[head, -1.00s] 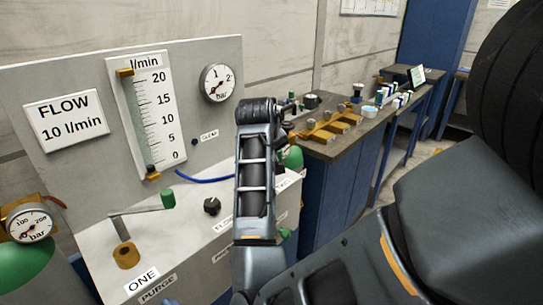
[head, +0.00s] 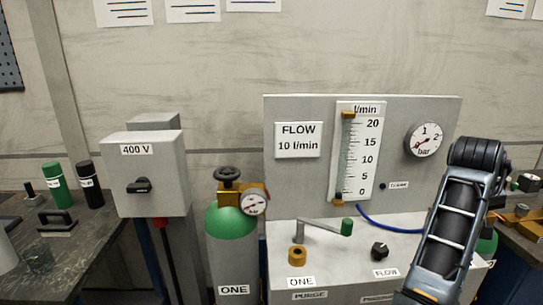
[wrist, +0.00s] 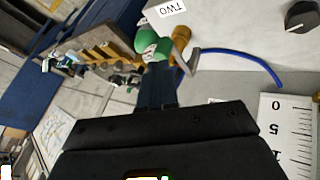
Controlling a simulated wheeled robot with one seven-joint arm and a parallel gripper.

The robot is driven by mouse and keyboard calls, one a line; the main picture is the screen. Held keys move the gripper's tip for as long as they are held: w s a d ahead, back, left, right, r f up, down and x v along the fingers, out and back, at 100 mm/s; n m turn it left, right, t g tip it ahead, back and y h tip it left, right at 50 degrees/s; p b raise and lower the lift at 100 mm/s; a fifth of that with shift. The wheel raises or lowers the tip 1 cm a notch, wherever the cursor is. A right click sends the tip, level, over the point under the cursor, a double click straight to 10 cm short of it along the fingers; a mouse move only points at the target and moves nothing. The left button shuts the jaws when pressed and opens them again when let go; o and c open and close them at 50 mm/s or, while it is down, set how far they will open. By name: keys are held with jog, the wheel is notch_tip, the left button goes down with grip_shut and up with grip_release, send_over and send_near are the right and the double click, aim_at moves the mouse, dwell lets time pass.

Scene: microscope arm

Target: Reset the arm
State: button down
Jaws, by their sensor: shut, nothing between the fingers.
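My arm (head: 455,225) rises at the right of the head view, in front of the right part of the grey gas panel. My gripper (wrist: 157,85) shows in the wrist view as a dark body with narrow dark fingers, shut and empty. In the head view the gripper is hidden behind the arm. The fingers overlap this area in the picture; I cannot tell any contact.
The gas panel (head: 300,185) carries a flow tube (head: 349,150), a bar gauge (head: 424,140), crank ONE (head: 320,228) and a black knob (head: 380,250). A green cylinder (head: 232,222) and a 400 V box (head: 150,180) stand left. A bench with brass parts (head: 515,218) is at right.

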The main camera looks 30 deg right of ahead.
jog(key=s+a+f+n+t, duration=0.1)
jog(key=a+f+n+t, duration=0.3)
jog(key=a, duration=0.3)
jog(key=s+a+f+n+t+b, duration=0.1)
jog(key=a+f+n+t, duration=0.3)
jog(key=a, duration=0.4)
jog(key=a+f+n+t, duration=0.3)
jog(key=a+f+t, duration=0.1)
jog(key=a, duration=0.3)
jog(key=s+a+r+m+t+y, duration=0.2)
jog(key=s+a+r+y, duration=0.2)
jog(key=s+a, duration=1.3)
jog(key=a+y, duration=0.3)
jog(key=a, duration=0.1)
jog(key=shift+s+t, duration=0.3)
jog(key=shift+t, duration=0.1)
jog(key=shift+r, duration=0.1)
